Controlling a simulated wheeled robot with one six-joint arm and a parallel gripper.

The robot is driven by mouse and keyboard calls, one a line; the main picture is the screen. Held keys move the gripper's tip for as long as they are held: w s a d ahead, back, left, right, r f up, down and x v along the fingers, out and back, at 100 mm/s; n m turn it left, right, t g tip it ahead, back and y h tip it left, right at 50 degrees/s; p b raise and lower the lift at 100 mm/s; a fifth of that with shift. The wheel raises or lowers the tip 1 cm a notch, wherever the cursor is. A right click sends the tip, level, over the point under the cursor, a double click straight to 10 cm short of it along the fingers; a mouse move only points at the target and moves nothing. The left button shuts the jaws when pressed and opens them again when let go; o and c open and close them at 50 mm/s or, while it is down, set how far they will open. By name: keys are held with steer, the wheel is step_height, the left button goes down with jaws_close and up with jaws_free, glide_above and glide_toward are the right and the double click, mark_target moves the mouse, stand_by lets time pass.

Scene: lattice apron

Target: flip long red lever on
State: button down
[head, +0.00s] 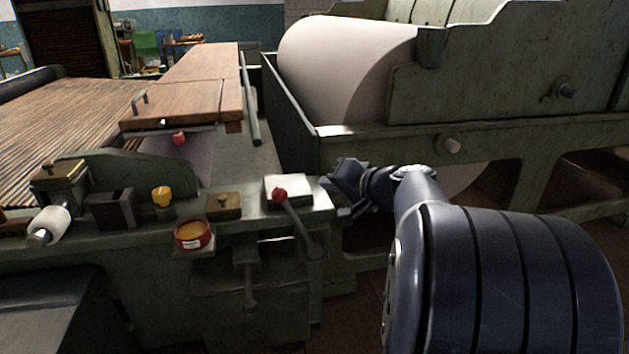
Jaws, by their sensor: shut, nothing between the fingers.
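The long red lever is a dark rod with a red ball knob (280,194) at its upper end. Its rod (299,222) slants down to the right over the front of the green machine bench, beside a pale square plate (288,188). My gripper (332,182) is just right of the knob, close to the bench's right corner, and appears apart from the lever. Its jaws are shut with nothing held. The fingertips are small and dark here, and contact with the bench edge cannot be told.
Another red knob (179,138) sits below the wooden boards (190,98). A yellow knob (162,196), a red round tin (193,236) and a white roller handle (50,224) line the bench left of the lever. A large pale roll (345,70) and green frame stand behind my gripper.

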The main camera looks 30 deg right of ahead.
steer(key=shift+v, duration=1.3)
steer(key=shift+w, duration=0.15)
steer(key=s+a+f+b+x, duration=0.1)
steer(key=a+x, duration=0.1)
steer(key=x, duration=1)
steer(key=shift+w+a+b, duration=0.2)
steer(key=shift+w+b, duration=0.05)
steer(key=shift+b, duration=0.15)
